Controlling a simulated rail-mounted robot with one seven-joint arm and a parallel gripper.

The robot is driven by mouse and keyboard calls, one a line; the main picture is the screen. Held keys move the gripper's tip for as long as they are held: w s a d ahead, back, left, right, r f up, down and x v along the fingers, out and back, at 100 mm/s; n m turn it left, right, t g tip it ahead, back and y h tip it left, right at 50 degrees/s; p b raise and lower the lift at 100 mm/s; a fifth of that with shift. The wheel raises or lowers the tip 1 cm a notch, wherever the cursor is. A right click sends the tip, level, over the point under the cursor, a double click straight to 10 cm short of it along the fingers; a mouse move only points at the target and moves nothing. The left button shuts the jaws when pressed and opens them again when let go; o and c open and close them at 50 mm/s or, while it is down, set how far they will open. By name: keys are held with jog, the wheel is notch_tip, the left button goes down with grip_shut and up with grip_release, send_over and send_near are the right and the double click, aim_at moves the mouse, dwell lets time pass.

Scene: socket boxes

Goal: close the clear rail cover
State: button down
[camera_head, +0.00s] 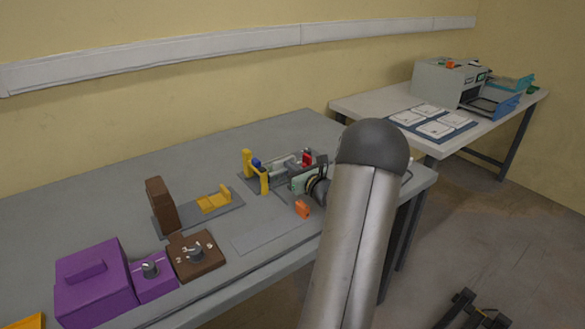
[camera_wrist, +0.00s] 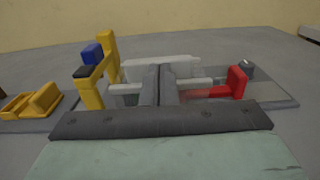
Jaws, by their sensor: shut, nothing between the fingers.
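The rail fixture (camera_head: 264,182) stands on the grey table, with a yellow post, a blue block and a red part. In the wrist view, a pale upright panel (camera_wrist: 132,72) stands behind my fingers; it may be the clear rail cover, but I cannot tell for sure. Pale bars (camera_wrist: 203,85) run out to both sides of the fingers, near a red bracket (camera_wrist: 237,80). My gripper (camera_wrist: 160,72) is shut and empty, its fingers in front of the panel's middle. They hide part of the panel, and contact cannot be told. In the head view my arm partly covers the fixture's right side.
A yellow post (camera_wrist: 92,87) with a blue block (camera_wrist: 92,52) stands left of the fingers. A brown upright block (camera_head: 160,204), brown knob box (camera_head: 196,255) and purple box (camera_head: 92,285) stand to the left on the table. A second table (camera_head: 370,104) is behind.

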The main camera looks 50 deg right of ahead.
jog(key=v, duration=1.4)
jog(key=shift+b, duration=0.4)
